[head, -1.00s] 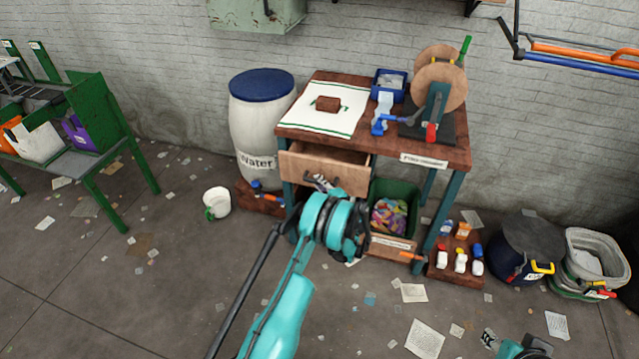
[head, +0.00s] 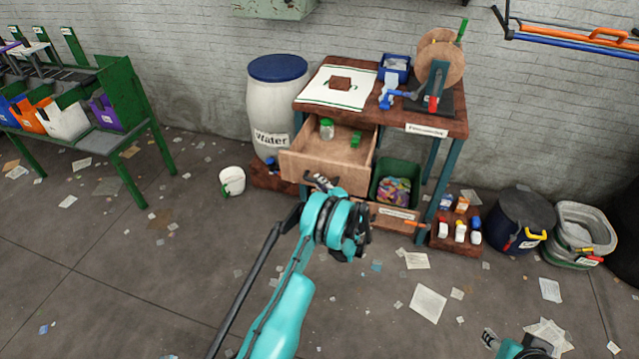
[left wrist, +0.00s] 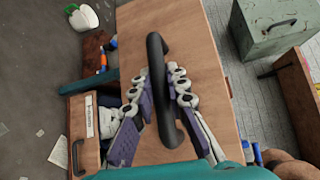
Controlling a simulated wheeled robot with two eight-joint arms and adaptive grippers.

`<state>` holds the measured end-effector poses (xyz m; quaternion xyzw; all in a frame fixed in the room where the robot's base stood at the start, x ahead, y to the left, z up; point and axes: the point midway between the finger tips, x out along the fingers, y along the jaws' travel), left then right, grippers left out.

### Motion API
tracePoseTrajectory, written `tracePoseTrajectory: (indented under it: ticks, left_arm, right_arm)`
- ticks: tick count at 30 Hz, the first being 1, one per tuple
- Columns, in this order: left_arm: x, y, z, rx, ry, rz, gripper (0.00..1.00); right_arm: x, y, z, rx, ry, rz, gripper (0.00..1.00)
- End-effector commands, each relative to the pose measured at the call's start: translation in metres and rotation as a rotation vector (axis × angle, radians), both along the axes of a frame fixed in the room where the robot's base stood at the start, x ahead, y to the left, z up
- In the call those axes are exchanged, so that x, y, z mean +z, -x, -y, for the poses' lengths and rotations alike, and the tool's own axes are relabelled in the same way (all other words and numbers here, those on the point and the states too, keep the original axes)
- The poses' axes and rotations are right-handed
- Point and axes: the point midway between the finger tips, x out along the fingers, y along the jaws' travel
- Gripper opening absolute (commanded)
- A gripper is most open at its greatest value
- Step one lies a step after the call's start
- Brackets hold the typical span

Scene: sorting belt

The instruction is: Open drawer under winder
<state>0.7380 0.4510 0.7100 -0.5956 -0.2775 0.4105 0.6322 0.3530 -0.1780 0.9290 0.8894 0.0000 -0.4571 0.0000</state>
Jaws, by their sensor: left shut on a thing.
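The wooden drawer (head: 310,167) under the winder table is pulled well out. A jar with a green lid (head: 327,129) and a small green thing (head: 356,139) show inside it. My left gripper (head: 320,182) is at the drawer front. In the left wrist view its fingers (left wrist: 161,95) are shut on the black drawer handle (left wrist: 157,55). The winder (head: 440,65), with round wooden discs, stands on the table (head: 390,118) above. My right gripper (head: 490,340) shows only partly at the bottom right, and its jaws are unclear.
A white water barrel (head: 270,110) stands left of the table. A green bin (head: 396,172) with colourful scraps sits below, right of the drawer. A white pail (head: 232,180) is on the floor at left. Floor in front is open, with scattered papers.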

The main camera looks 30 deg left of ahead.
Motion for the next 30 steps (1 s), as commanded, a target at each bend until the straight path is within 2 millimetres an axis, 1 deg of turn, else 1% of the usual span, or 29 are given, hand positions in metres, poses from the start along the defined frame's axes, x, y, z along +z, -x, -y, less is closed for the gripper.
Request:
tracePoseTrajectory:
  ticks: [7,8,9,10,18,22,26,30]
  left_arm:
    - [0.0,0.0,0.001,-0.001,-0.001,0.0,0.0]
    - [0.0,0.0,0.001,-0.001,-0.001,0.0,0.17]
    - [0.0,0.0,0.001,-0.001,-0.001,0.0,0.27]
    - [0.0,0.0,0.001,-0.001,-0.001,0.0,0.35]
    - [0.0,0.0,0.0,0.0,-0.001,-0.001,0.36]
    - [0.001,0.003,0.006,-0.002,-0.001,0.0,0.36]
    - [0.004,0.013,0.024,-0.003,-0.001,-0.001,0.36]
    - [0.009,0.029,0.051,-0.006,-0.002,-0.001,0.36]
  right_arm:
    - [0.0,0.0,0.0,0.0,0.0,0.0,0.4]
    - [0.0,0.0,0.0,0.0,0.0,0.0,0.4]
    - [0.0,0.0,0.0,0.0,0.0,0.0,0.4]
    - [0.0,0.0,0.0,0.0,0.0,0.0,0.4]
    - [0.0,0.0,0.0,0.0,0.0,0.0,0.4]
    - [0.0,0.0,0.0,0.0,0.0,0.0,0.4]
    - [0.0,0.0,0.0,0.0,0.0,0.0,0.4]
    - [0.0,0.0,0.0,0.0,0.0,0.0,0.4]
